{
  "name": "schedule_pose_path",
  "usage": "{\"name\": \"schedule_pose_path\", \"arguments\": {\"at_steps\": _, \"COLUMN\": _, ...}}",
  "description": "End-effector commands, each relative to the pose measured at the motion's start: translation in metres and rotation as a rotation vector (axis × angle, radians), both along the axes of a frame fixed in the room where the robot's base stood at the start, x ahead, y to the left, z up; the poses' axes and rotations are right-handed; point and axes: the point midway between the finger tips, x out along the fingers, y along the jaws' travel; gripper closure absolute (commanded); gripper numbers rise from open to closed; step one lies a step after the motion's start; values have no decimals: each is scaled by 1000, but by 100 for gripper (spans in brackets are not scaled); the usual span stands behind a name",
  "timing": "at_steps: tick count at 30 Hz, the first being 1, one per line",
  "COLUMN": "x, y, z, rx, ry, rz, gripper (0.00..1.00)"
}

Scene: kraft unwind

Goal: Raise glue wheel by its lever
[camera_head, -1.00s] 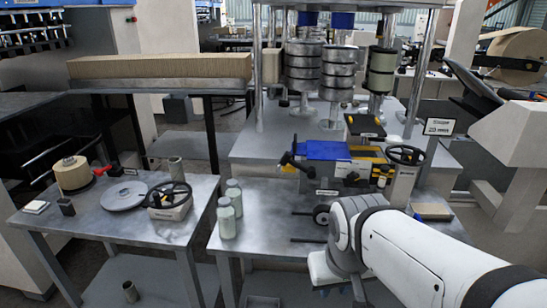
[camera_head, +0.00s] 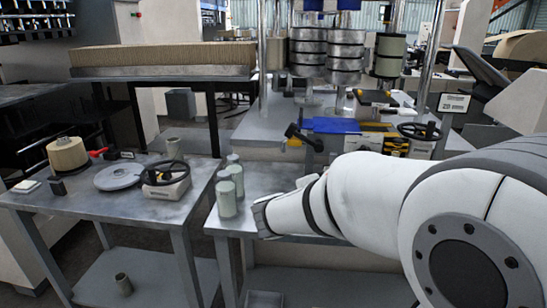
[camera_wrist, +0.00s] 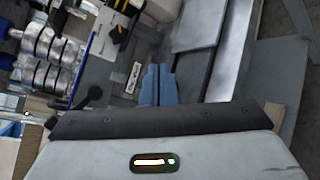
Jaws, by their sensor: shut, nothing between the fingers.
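My gripper's blue fingers (camera_wrist: 158,84) are together and empty in the wrist view, pointing towards the machine. A black lever with a round knob (camera_wrist: 95,93) is to their left and apart from them. In the head view, a black-headed lever (camera_head: 303,137) stands at the left of the blue-topped machine unit (camera_head: 335,125); I cannot tell for sure that both views show the same lever. My white arm hides my fingers and the lower front of the unit in the head view. I cannot make out the glue wheel in either current view.
Several grey-green canisters (camera_head: 228,196) stand on the machine table, close left of my arm. A handwheel (camera_head: 419,131) is at the unit's right. The left side table (camera_head: 135,205) holds a paper roll (camera_head: 67,154), a disc and another handwheel (camera_head: 166,174). Metal rollers (camera_head: 345,55) stand behind.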

Motion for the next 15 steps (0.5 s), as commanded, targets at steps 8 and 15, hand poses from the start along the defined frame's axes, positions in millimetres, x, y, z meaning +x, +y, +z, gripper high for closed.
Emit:
{"name": "schedule_pose_path", "arguments": {"at_steps": 8, "x": 72, "y": 89, "z": -12, "rx": -370, "ry": -79, "rz": 346, "gripper": 100}}
{"name": "schedule_pose_path", "arguments": {"at_steps": 15, "x": 96, "y": 150, "z": -17, "rx": -542, "ry": -145, "rz": 528, "gripper": 100}}
